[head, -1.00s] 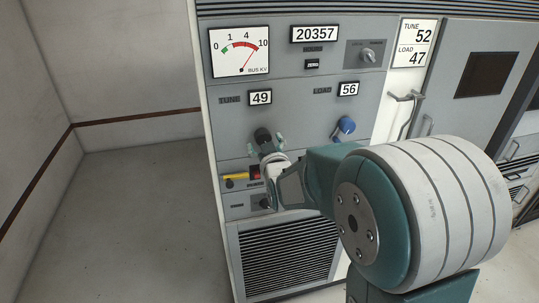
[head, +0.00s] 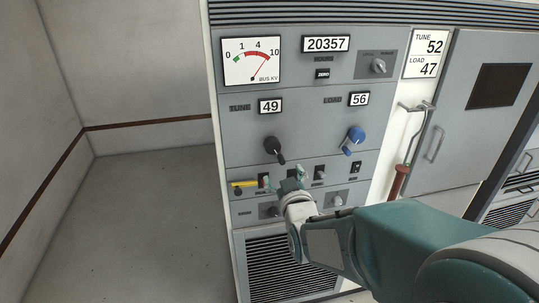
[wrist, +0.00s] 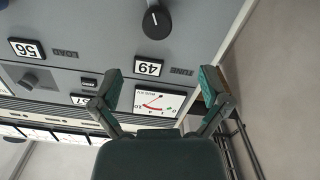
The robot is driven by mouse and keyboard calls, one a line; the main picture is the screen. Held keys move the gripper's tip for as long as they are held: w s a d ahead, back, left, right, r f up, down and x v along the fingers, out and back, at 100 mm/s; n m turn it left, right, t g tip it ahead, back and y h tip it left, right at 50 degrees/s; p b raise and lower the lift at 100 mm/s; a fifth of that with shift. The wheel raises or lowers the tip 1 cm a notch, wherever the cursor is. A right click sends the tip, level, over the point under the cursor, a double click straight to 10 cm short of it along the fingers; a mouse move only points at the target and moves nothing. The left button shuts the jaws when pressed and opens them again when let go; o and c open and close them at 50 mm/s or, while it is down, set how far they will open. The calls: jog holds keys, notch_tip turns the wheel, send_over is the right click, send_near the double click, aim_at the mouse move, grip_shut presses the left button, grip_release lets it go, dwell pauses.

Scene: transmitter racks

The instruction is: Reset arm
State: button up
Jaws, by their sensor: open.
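My gripper (head: 286,183) is in front of the lower row of switches on the grey transmitter rack (head: 300,120). It is below the black TUNE knob (head: 274,148) and apart from it. In the wrist view my gripper (wrist: 157,85) has its two fingers spread wide with nothing between them. The black knob (wrist: 156,22) shows beyond the fingertips there. The blue LOAD knob (head: 352,140) is up and to the right of my gripper in the head view. My gripper hides part of the switch row.
The TUNE display (head: 270,106) reads 49 and the LOAD display (head: 359,99) reads 56. A white card (head: 427,54) reads TUNE 52, LOAD 47. A yellow handle (head: 243,188) is at the lower left. A red-handled rod (head: 398,182) hangs at right. Open floor (head: 130,220) lies left.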

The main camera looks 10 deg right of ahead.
jog(key=s+f+m+g, duration=0.1)
jog(key=s+m+g, duration=0.2)
jog(key=s+g, duration=0.9)
jog(key=s, duration=1.1)
jog(key=shift+s, duration=0.4)
jog(key=shift+d+f, duration=0.1)
